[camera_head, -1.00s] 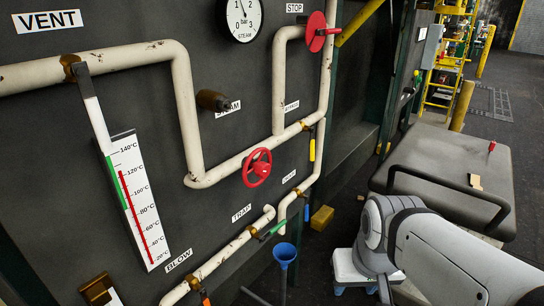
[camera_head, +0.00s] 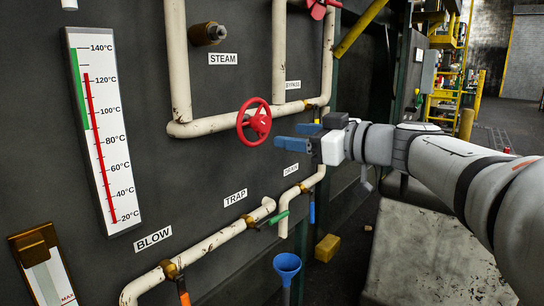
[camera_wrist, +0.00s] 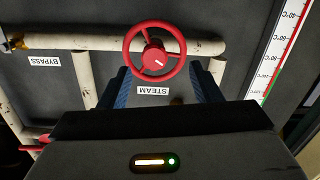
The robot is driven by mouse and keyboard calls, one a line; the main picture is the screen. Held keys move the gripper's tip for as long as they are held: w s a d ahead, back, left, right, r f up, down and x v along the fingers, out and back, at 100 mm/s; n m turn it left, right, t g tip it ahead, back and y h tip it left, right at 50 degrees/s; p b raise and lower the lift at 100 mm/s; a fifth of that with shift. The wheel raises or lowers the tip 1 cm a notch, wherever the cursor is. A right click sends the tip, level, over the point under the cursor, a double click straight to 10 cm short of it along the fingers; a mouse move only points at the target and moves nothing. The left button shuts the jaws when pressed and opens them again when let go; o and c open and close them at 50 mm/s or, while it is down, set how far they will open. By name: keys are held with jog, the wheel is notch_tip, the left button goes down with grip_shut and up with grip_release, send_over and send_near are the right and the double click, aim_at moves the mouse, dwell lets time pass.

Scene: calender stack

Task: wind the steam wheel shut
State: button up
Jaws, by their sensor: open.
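The red steam wheel (camera_head: 261,122) is a spoked handwheel on the cream pipe, below and right of the STEAM label (camera_head: 222,58). It also shows whole in the wrist view (camera_wrist: 154,58), where the picture is upside down. My gripper (camera_head: 288,135) is open, with blue fingers pointing left towards the wheel from its right side. In the wrist view the fingertips (camera_wrist: 160,78) lie either side of the wheel's near edge in the picture. A gap seems to remain between fingers and rim, and nothing is held.
A cream pipe (camera_head: 210,125) runs behind the wheel. A brown-ended stub (camera_head: 208,35) sticks out above. A second red wheel (camera_head: 319,9) is at the top. A lower pipe with a green lever (camera_head: 277,218) and a blue funnel (camera_head: 287,268) are below. A thermometer board (camera_head: 104,130) hangs left.

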aim_at(265, 124)
jog(key=shift+n+t, duration=0.3)
jog(key=shift+n, duration=0.1)
jog(key=x, duration=0.5)
jog(key=r+x, duration=0.1)
jog(key=x, duration=0.2)
jog(key=shift+w+d+r, duration=0.1)
jog(key=shift+w+d, duration=0.1)
jog(key=shift+d, duration=0.05)
jog(key=shift+c, duration=0.5)
jog(key=c, duration=0.9)
